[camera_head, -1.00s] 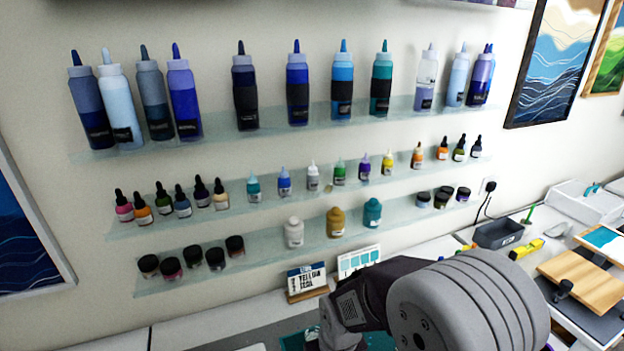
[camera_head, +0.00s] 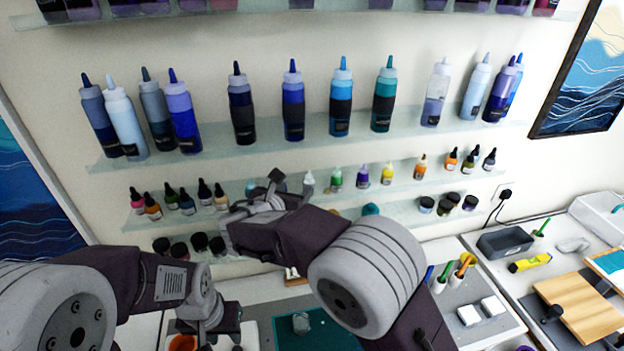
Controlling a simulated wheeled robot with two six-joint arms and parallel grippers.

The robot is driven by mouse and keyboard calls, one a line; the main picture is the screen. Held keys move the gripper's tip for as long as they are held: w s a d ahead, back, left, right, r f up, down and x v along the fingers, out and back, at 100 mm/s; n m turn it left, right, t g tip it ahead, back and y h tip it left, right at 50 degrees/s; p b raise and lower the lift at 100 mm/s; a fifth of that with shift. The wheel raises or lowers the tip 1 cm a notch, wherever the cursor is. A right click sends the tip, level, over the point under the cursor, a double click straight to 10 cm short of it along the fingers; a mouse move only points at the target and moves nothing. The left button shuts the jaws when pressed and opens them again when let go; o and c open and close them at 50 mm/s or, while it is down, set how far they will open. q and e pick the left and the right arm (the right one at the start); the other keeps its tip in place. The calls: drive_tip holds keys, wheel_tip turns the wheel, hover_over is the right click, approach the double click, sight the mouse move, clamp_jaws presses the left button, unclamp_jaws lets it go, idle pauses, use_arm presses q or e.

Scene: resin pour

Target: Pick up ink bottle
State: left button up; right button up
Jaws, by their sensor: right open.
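Small ink bottles stand in a row on the middle glass shelf: dark-capped ones at left, such as a pink one (camera_head: 137,204) and a cream one (camera_head: 221,200), and colored ones mid-shelf, such as a purple one (camera_head: 362,178) and a yellow one (camera_head: 387,175). My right gripper (camera_head: 259,193) is open at the middle shelf, in front of a teal bottle (camera_head: 251,186) and a blue bottle that it partly hides. I cannot tell whether it touches either. My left gripper (camera_head: 226,331) is low over the worktop; its jaw opening is not clear.
Tall squeeze bottles (camera_head: 293,105) line the shelf above. Dark jars (camera_head: 199,242) stand on the lower shelf, partly behind my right arm. The worktop holds a teal mat (camera_head: 325,333), cups with pens (camera_head: 456,280), a grey bin (camera_head: 504,241) and a wooden board (camera_head: 579,307).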

sight(307, 186)
drive_tip(key=w+d+p, duration=0.1)
drive_tip(key=w+d, duration=0.1)
drive_tip(key=d, duration=0.1)
drive_tip(key=shift+w+d+f+p, duration=0.1)
drive_tip(key=shift+f+p, duration=0.25)
drive_tip(key=shift+p, duration=0.05)
drive_tip(key=shift+w+f+p, duration=0.25)
drive_tip(key=shift+w+p, duration=0.65)
drive_tip(key=shift+p, duration=0.35)
drive_tip(key=x, duration=0.2)
drive_tip(key=p+x, duration=0.1)
drive_tip(key=shift+w+f, duration=0.3)
drive_tip(key=shift+f, duration=0.2)
drive_tip(key=shift+s+d, duration=0.15)
drive_tip(key=shift+s+r, duration=0.1)
drive_tip(key=shift+s, duration=0.05)
drive_tip(key=c, duration=1)
drive_tip(key=shift+a, duration=0.2)
clamp_jaws()
use_arm(q)
drive_tip(key=r, duration=0.4)
drive_tip(key=d+r, duration=0.1)
drive_tip(key=shift+s+r, duration=0.35)
drive_tip(key=shift+r, duration=0.05)
